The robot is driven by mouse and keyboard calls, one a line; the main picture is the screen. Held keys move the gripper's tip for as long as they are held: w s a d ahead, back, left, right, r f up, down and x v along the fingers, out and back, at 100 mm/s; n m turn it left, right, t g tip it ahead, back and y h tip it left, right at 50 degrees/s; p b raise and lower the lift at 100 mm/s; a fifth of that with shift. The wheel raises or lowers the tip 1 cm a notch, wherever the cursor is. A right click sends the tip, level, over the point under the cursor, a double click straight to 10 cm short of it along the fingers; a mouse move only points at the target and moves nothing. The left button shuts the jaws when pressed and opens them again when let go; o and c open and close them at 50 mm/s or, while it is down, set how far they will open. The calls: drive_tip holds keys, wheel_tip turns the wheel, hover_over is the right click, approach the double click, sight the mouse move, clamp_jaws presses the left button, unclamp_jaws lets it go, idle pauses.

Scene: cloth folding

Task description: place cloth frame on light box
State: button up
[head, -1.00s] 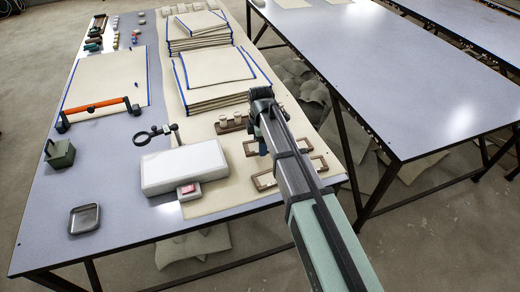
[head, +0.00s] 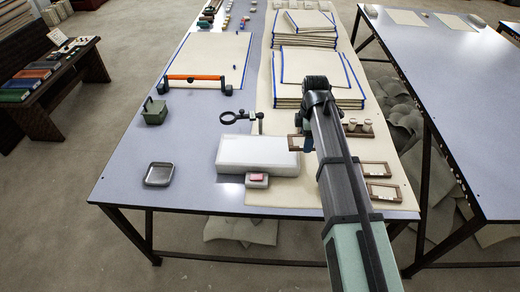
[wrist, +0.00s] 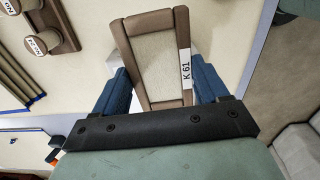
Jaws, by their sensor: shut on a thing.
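A small brown wooden cloth frame with pale cloth and a "K 61" label fills the middle of the wrist view (wrist: 158,60). The blue fingers of my gripper (wrist: 158,85) are shut on its two sides. In the head view the cloth frame (head: 295,144) shows at my gripper (head: 308,144), by the back right corner of the white light box (head: 248,155). It overlaps the box's right end in that view; I cannot tell its height exactly. The arm hides part of the frame. The light box top looks bare.
Two more frames (head: 378,191) lie right of my arm on the beige cloth. A rack with spools (head: 357,130) stands behind them. A magnifier (head: 238,117), a small box with a red top (head: 257,180) and blue-edged stacks (head: 318,95) are nearby. A metal tray (head: 159,174) is front left.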

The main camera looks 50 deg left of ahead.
wheel_tip(320, 180, up, 3)
drive_tip(key=n, duration=0.2)
hover_over(259, 150)
drive_tip(key=w+d, duration=0.1)
drive_tip(key=d, duration=0.1)
drive_tip(key=a+r, duration=0.2)
drive_tip(key=a, duration=0.1)
drive_tip(key=shift+s+d+f+m, duration=0.15)
drive_tip(key=shift+f+m, duration=0.35)
drive_tip(key=shift+f, duration=1.25)
drive_tip(key=shift+s+d+f+m, duration=0.15)
drive_tip(key=shift+f+m, duration=0.35)
drive_tip(key=shift+f, duration=1.2)
drive_tip(key=shift+s+d+f+m, duration=0.15)
drive_tip(key=shift+f+m, duration=0.35)
drive_tip(key=shift+f, duration=1.25)
drive_tip(key=shift+a+f, duration=0.1)
drive_tip(key=shift+f, duration=0.05)
drive_tip(key=o, duration=1.1)
drive_tip(key=shift+c, duration=0.2)
drive_tip(key=shift+r, duration=0.2)
wheel_tip(259, 150, up, 12)
